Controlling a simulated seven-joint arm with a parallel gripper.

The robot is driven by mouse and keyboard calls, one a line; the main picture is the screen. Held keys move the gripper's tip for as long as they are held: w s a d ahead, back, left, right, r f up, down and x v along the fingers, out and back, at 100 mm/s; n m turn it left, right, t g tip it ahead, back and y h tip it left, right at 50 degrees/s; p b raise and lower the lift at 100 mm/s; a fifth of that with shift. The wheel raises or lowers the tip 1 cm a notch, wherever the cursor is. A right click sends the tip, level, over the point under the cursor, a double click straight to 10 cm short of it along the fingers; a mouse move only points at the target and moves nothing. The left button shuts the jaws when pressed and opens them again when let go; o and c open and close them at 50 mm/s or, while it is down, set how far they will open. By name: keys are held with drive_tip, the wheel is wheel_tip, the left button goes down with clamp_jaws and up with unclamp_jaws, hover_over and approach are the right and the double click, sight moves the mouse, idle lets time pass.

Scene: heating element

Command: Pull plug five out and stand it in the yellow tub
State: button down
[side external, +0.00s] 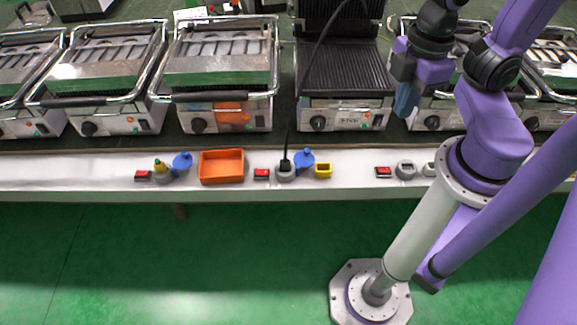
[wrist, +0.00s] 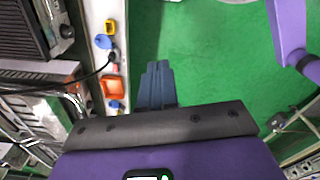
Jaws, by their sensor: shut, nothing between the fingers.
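A black plug (side external: 285,165) stands upright in a round grey socket (side external: 286,175) on the white ledge, with a black cable running up from it. No number is readable, so I cannot tell which plug is five. The small yellow tub (side external: 323,175) sits just right of that socket and looks empty. In the wrist view the black plug (wrist: 112,58) and yellow tub (wrist: 106,27) show left of my fingers. My gripper (side external: 404,104) is shut and empty, raised to the right of the tub and well apart from it; its blue fingers show in the wrist view (wrist: 158,68).
A blue cap (side external: 304,157) stands beside the socket, close to the tub. A red switch (side external: 262,174) and an orange tray (side external: 222,180) lie left of it. A yellow-green plug (side external: 160,167) stands farther left. Several contact grills line the back.

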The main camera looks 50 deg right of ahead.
idle(0.4)
drive_tip(key=c, duration=0.7)
unclamp_jaws()
drive_tip(key=shift+o, duration=0.2)
